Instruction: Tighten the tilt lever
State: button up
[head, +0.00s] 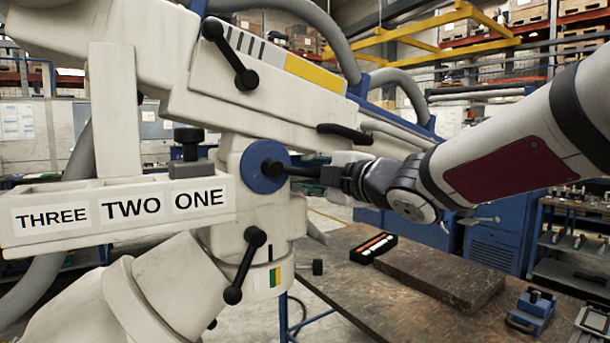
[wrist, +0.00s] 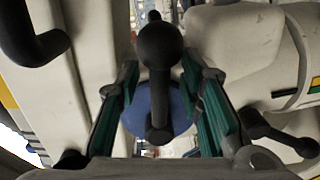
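My gripper (head: 333,174) is at the lever's right end in the head view. In the wrist view, the lever (wrist: 159,95) stands between the two green-padded fingers of my gripper (wrist: 162,108), with the blue hub (wrist: 136,117) behind it. The fingers are open, with a visible gap on each side of the lever. In the head view the lever's outer end is hidden by my gripper.
Another black lever (head: 245,265) sits below the hub and one (head: 230,55) is above left. A black curved handle (head: 345,133) is just above my gripper. A box labelled THREE TWO ONE (head: 120,213) juts out left. A workbench (head: 345,290) stands below right.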

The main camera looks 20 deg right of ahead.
grip_shut()
jog(key=shift+f+m, duration=0.3)
jog(key=shift+f, duration=0.1)
dwell(0.6)
jog(key=shift+f, duration=0.1)
jog(key=f+m, duration=0.1)
jog(key=m, duration=0.1)
jog(key=a+f+m+b, duration=0.1)
jog(key=m, duration=0.1)
jog(key=a+f+m+b, duration=0.1)
jog(key=f+m, duration=0.1)
jog(key=m, duration=0.1)
jog(key=shift+s+a+y, duration=0.15)
jog(key=shift+s+y, duration=0.15)
jog(key=shift+s, duration=0.1)
jog(key=shift+s+a+f+m+b, duration=0.2)
jog(key=shift+a+m, duration=0.3)
jog(key=shift+m, duration=0.35)
jog(key=shift+s+a+f+m+b, duration=0.1)
jog(key=shift+a+f+m, duration=0.3)
jog(key=shift+m, duration=0.45)
jog(key=shift+a+r, duration=0.1)
